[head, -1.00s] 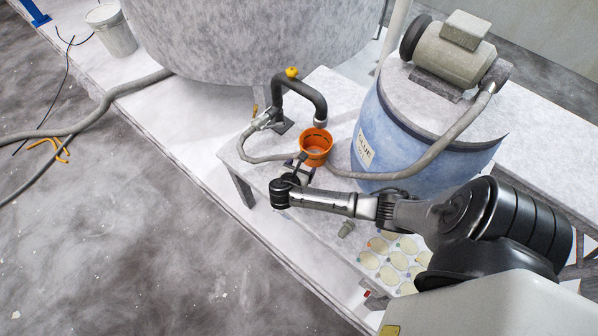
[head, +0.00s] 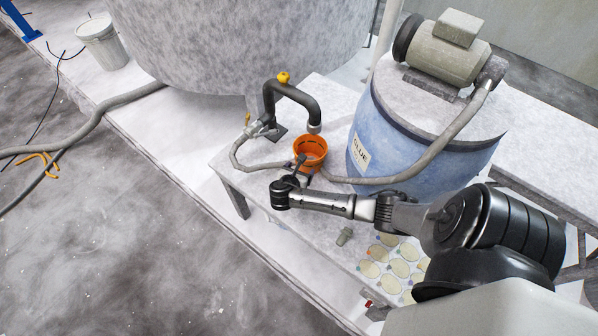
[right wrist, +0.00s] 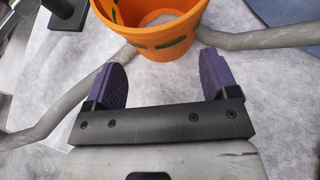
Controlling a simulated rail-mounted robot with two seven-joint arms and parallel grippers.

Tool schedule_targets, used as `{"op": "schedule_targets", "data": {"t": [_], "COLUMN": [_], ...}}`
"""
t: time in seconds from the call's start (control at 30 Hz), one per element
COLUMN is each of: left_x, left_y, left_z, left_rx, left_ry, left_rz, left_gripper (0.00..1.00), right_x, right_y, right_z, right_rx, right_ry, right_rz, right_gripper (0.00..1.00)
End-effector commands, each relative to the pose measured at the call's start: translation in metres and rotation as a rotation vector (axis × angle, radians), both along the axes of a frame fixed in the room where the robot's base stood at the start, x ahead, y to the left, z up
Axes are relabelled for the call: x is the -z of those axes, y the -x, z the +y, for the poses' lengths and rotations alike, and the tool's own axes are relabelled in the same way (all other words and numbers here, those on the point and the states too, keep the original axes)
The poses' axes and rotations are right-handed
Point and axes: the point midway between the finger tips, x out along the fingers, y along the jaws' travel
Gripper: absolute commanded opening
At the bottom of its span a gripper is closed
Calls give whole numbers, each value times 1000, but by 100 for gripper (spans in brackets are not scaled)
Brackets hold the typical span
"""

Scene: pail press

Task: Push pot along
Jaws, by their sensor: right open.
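The orange pot (head: 310,153) stands upright on the low grey bench (head: 240,180), just below the open end of a dark bent pipe (head: 290,92). It also shows at the top of the right wrist view (right wrist: 160,30), its upper part cut off. My right gripper (head: 300,168) is at the near side of the pot. In the right wrist view, its two purple-padded fingers (right wrist: 163,70) are spread apart with nothing between them. The pot is just beyond the fingertips; I cannot tell whether they touch. My left gripper is not in view.
A grey hose (head: 400,174) passes beside the pot. A blue glue drum (head: 420,150) with a motor stands right of it, and a large grey tank (head: 235,45) behind.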

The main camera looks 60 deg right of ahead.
Motion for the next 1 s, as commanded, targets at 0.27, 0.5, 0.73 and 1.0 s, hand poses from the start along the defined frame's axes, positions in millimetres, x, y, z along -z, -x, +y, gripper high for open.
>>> {"op": "schedule_targets", "data": {"t": [0.27,0.5,0.73,1.0], "left_x": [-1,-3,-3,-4], "left_y": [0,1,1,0], "left_z": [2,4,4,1], "left_rx": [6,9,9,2], "left_ry": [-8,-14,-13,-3], "left_rz": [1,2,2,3], "left_gripper": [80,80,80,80], "right_x": [-1,-1,-1,0], "right_y": [-1,-2,-3,-4], "right_z": [-10,-18,-25,-34], "right_rx": [0,1,0,0], "right_ry": [0,0,0,1], "right_rz": [0,0,-1,-1], "right_gripper": [80,80,80,80]}}
